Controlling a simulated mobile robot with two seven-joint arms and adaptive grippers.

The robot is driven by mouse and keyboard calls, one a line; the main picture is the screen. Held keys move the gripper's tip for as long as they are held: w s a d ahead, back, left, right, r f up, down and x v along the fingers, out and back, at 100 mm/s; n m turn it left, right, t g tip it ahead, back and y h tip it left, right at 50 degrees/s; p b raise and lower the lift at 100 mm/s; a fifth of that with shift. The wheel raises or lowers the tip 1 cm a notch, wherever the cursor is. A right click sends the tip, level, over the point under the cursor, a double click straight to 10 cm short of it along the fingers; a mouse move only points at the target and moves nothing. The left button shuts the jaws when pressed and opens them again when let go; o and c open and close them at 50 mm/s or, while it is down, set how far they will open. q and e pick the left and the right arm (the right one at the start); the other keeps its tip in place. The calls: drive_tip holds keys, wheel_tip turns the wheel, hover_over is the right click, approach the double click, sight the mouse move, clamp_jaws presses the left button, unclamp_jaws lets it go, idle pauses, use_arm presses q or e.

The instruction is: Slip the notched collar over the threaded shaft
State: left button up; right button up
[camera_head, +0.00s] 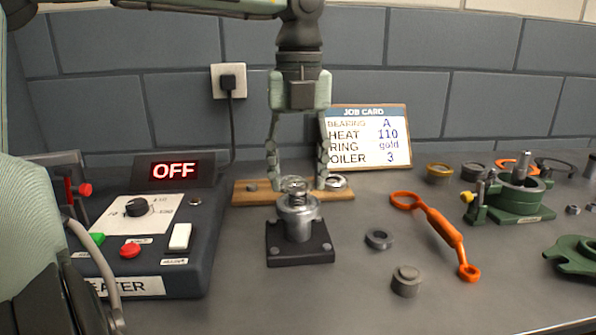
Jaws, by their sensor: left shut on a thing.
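My left gripper (297,183) comes down from the top, its fingers shut on a piece I take to be the notched collar. That piece is largely hidden, and its notch cannot be made out. The threaded shaft (294,186) stands upright, its bright top in line with the fingertips. Below it is a wider silver body (298,222) on a dark square base (300,257). I cannot tell whether the held piece is around the shaft or behind it. My right gripper is not in view.
A heater box (150,285) reading OFF stands left. A wooden board (246,193) with a silver ring (337,181) lies behind the shaft. Right are a dark ring (379,239), a grey knob (406,281), an orange tool (444,232) and a green fixture (515,210). The front middle is clear.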

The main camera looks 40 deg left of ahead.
use_arm(q)
drive_tip(key=shift+f+b, duration=1.2)
drive_tip(key=shift+f, duration=0.1)
drive_tip(key=o, duration=1.1)
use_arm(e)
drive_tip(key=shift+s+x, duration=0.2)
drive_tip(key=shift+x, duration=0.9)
use_arm(q)
drive_tip(key=shift+r, duration=0.1)
wheel_tip(320, 180, up, 5)
drive_tip(key=p, duration=0.2)
drive_tip(key=shift+r+p, duration=0.1)
drive_tip(key=shift+p, duration=0.3)
drive_tip(key=shift+r, duration=1.05)
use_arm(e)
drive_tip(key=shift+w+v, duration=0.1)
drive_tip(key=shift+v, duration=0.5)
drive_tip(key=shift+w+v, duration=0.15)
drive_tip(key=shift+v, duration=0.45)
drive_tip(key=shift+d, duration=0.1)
